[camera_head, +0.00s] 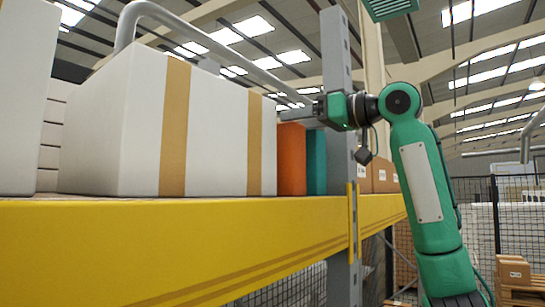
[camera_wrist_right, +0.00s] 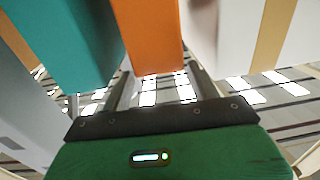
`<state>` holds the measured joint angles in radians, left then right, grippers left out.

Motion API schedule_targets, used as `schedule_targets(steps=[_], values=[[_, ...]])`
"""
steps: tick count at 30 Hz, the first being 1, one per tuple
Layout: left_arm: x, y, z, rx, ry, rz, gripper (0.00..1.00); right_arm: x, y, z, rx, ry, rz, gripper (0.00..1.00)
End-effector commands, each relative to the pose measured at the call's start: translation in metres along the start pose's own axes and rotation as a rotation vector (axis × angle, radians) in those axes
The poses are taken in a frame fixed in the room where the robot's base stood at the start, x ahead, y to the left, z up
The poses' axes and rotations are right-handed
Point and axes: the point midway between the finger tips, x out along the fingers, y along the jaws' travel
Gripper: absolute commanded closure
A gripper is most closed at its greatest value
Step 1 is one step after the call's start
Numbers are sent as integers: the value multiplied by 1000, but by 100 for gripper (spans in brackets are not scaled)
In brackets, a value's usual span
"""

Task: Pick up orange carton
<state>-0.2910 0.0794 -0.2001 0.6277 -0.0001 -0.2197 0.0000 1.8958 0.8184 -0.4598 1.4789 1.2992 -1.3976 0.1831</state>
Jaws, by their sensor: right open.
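The orange carton (camera_head: 292,160) stands upright on the shelf between a white carton and a teal carton. In the wrist view the orange carton (camera_wrist_right: 153,38) is ahead of my right gripper (camera_wrist_right: 162,78), roughly centred between its two spread fingers. In the head view my right gripper (camera_head: 300,113) is at the height of the carton's top, with its fingers pointing left. The gripper is open and holds nothing. Whether a finger touches the carton cannot be told. The white carton hides part of the orange carton and the fingertips. My left gripper is not in view.
A large tan-striped white carton (camera_head: 120,120) stands left of the orange one, and the teal carton (camera_head: 316,160) close on its right. A grey rack post (camera_head: 338,60) rises beside my right wrist. The yellow shelf beam (camera_head: 170,245) runs along the front.

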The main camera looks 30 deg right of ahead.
Motion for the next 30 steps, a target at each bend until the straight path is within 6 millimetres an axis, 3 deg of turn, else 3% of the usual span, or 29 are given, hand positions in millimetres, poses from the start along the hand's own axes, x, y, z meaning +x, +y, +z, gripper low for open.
schedule_targets(steps=[4,12,21,23,30], values=[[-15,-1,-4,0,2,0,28,15,0,2,0,-4,0,39],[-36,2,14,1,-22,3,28,45,1,9,1,-2,1,39],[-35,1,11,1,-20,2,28,50,0,12,1,-1,0,39],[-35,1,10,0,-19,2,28,50,0,12,1,-1,0,47],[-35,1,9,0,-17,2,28,50,0,11,1,-1,0,94]])
